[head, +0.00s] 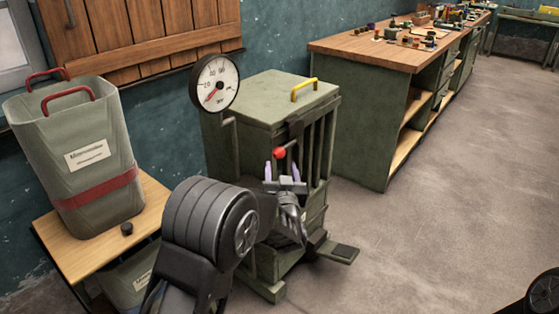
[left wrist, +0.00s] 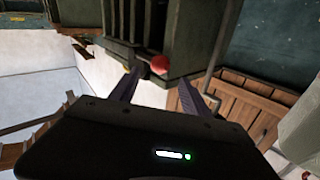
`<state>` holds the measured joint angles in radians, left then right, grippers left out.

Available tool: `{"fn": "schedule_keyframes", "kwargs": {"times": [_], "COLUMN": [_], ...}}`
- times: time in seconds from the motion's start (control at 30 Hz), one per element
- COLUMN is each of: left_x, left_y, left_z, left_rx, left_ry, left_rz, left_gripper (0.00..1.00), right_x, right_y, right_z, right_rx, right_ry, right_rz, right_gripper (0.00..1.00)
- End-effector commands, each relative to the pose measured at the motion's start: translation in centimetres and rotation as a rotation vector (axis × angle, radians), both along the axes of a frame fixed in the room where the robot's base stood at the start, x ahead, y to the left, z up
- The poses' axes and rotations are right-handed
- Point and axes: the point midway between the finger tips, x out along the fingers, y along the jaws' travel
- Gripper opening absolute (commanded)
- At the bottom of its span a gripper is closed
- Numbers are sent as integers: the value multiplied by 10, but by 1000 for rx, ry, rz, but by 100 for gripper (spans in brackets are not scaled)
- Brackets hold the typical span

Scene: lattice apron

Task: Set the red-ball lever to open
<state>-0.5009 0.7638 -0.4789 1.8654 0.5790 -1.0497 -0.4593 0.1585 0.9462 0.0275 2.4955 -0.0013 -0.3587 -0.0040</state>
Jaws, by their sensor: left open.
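The red ball (head: 279,153) is the knob of a lever on the front of a green slatted cabinet (head: 262,104). In the left wrist view the red ball (left wrist: 158,65) shows between and beyond the fingertips. My left gripper (head: 284,168) is just below the ball in the head view, its two pale fingers pointing up, open and empty. The left wrist view shows the same fingers (left wrist: 160,80) spread apart. They do not visibly touch the ball. Most of the lever's arm is hidden. My right gripper is not in view.
A round gauge (head: 214,83) stands on a pipe at the cabinet's left. A yellow handle (head: 304,84) is on its top, and a pedal (head: 338,252) sticks out low in front. A grey bin (head: 80,155) stands on a wooden table at left. The floor (head: 420,230) at right is clear.

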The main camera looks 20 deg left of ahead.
Motion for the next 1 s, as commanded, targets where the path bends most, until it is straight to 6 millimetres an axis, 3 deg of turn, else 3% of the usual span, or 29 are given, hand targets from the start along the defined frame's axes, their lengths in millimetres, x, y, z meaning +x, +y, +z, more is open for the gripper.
{"fn": "schedule_keyframes", "kwargs": {"times": [0.33, 0.73, 1.0], "left_x": [7, 60, 73], "left_y": [3, 23, 27], "left_z": [-2, -2, -3], "left_rx": [-1, -1, -1], "left_ry": [4, 4, 6], "left_rz": [-2, -2, -3], "left_gripper": [55, 55, 55], "right_x": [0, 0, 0], "right_y": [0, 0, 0], "right_z": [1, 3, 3], "right_rx": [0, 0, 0], "right_ry": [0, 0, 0], "right_rz": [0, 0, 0], "right_gripper": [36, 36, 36]}}
